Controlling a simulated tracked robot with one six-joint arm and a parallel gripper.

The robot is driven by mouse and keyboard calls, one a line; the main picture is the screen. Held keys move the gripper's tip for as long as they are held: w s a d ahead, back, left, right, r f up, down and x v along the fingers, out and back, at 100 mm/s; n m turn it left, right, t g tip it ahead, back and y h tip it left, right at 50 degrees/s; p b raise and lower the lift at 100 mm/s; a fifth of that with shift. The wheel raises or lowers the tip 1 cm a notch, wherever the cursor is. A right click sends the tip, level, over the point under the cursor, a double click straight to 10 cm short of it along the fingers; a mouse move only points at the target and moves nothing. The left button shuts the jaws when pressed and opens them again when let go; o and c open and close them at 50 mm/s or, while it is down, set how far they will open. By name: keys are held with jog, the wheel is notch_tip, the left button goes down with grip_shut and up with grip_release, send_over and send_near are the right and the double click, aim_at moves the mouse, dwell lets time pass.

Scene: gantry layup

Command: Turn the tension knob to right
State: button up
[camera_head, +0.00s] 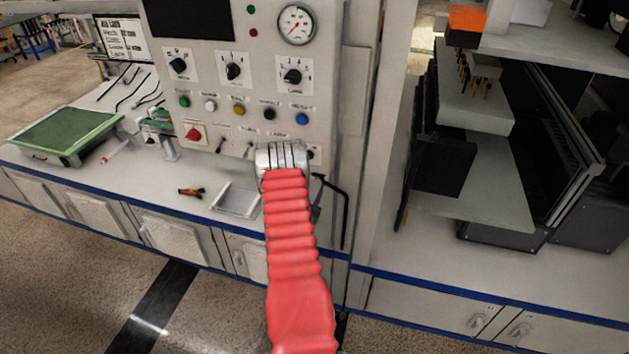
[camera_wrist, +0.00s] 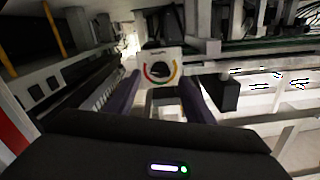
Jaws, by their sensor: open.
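In the wrist view, a black knob (camera_wrist: 159,69) sits on a small white plate with a red, yellow and green arc around it. This looks like the tension knob, but its label is too small to read and its pointer direction is unclear. My gripper (camera_wrist: 158,80) is open, with its two dark purple fingers apart. The plate shows beyond and between the fingertips, and nothing is visibly held. In the head view my red-sleeved arm reaches toward the lower part of the control panel (camera_head: 222,112). The arm hides the fingers and part of the panel there.
The panel has three black selector knobs, one of them at its right (camera_head: 292,76), a round gauge (camera_head: 297,25) and several coloured buttons. A white tray (camera_head: 237,199), pliers (camera_head: 190,193) and a green-topped box (camera_head: 63,133) lie on the bench. Grey shelving (camera_head: 480,108) stands right.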

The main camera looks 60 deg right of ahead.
aim_at(317, 175)
jog(key=d, duration=0.4)
jog(key=shift+w+d, duration=0.15)
jog(key=shift+w, duration=0.15)
jog(key=shift+c, duration=0.5)
jog(key=c, duration=0.9)
jog(key=shift+c, duration=0.2)
